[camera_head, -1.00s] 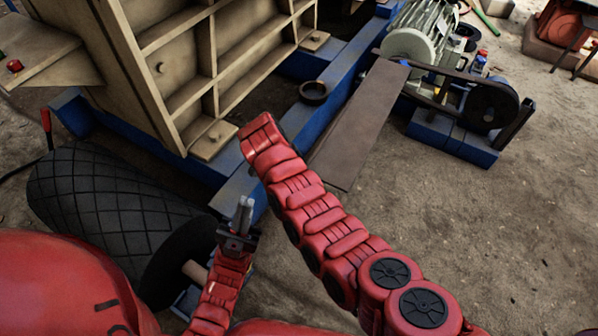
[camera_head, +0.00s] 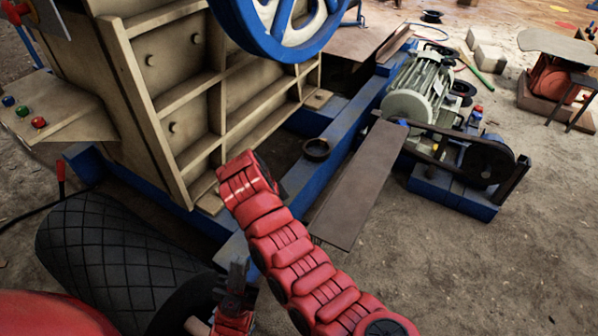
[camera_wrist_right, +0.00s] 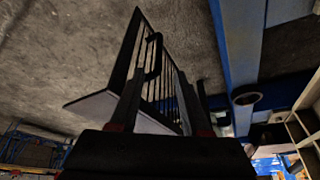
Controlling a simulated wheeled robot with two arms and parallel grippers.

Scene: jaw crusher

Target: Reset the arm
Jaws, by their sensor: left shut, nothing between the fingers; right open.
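My left gripper (camera_head: 237,276) is low in the head view, between the black tire and the blue frame. It is shut and empty. My red segmented right arm (camera_head: 290,255) reaches up from the bottom of the head view toward the beige crusher body (camera_head: 175,75). Its gripper is hidden behind the arm's end there. In the right wrist view the right gripper (camera_wrist_right: 163,88) is open, with its dark fingers spread. A dark slatted panel (camera_wrist_right: 165,85) shows beyond and between the fingers. I cannot tell whether the fingers touch anything.
A blue frame (camera_head: 350,125) runs beside the crusher, with a black ring (camera_head: 317,149) on it. A brown plank (camera_head: 360,185) lies alongside. A motor (camera_head: 418,88) stands behind. A large tire (camera_head: 110,255) is at left.

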